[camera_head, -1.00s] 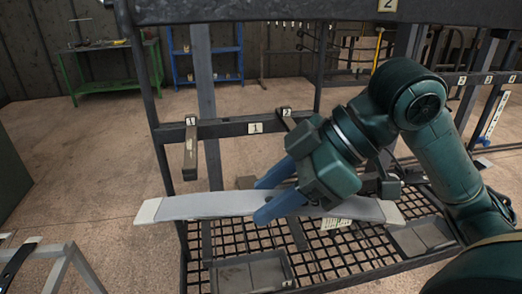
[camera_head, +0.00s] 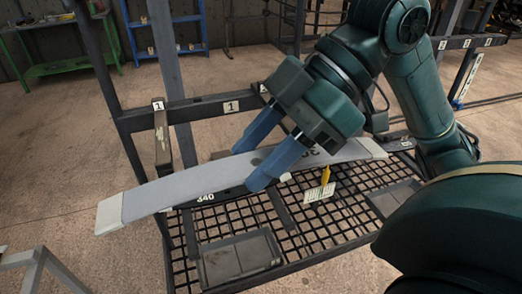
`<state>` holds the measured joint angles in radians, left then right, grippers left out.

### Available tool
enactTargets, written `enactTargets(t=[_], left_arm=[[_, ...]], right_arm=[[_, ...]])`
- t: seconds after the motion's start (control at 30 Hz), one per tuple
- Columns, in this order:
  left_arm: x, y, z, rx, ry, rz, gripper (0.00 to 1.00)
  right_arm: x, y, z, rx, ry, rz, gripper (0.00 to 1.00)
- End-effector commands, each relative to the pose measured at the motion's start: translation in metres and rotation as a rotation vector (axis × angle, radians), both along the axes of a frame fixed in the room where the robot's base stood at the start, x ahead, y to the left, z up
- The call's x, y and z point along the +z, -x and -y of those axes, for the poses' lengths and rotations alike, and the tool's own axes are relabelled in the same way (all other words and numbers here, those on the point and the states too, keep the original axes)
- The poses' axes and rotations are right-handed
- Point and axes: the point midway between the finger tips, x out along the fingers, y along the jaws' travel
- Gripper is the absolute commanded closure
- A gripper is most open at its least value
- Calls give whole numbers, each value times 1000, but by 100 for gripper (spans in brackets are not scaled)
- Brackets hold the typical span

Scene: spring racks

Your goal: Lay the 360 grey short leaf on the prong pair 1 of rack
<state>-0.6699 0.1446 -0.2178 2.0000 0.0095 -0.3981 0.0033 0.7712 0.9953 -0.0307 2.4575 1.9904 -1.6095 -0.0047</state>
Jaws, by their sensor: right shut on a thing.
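My right gripper (camera_head: 248,167), with blue fingers, is shut on a long grey leaf (camera_head: 180,190) near its middle. The leaf has pale end pads and is slightly curved; its left end is lower and nearer in the picture. Dark digits starting "36" show on it beside the fingers, partly hidden. The rack's crossbar carries a "1" plate (camera_head: 231,107). The left prong (camera_head: 162,142) of that pair, tagged 1, juts toward me and is empty; the leaf crosses in front of its lower end. The right prong is mostly hidden by my gripper. My left gripper is not in view.
Below the leaf is a black mesh shelf (camera_head: 295,235) with a grey tray (camera_head: 240,258). A dark piece marked "340" (camera_head: 205,197) shows just under the leaf. A tag with a yellow piece (camera_head: 320,190) is near the mesh. A grey frame (camera_head: 35,265) stands lower left.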

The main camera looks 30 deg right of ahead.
Motion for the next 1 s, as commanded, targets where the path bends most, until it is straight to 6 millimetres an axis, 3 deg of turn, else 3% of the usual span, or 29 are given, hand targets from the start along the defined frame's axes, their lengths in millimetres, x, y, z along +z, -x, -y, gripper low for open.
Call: enactTargets(t=[1.0], left_arm=[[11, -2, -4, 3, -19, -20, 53]], right_arm=[[-3, -86, 22, -2, -6, 2, 98]])
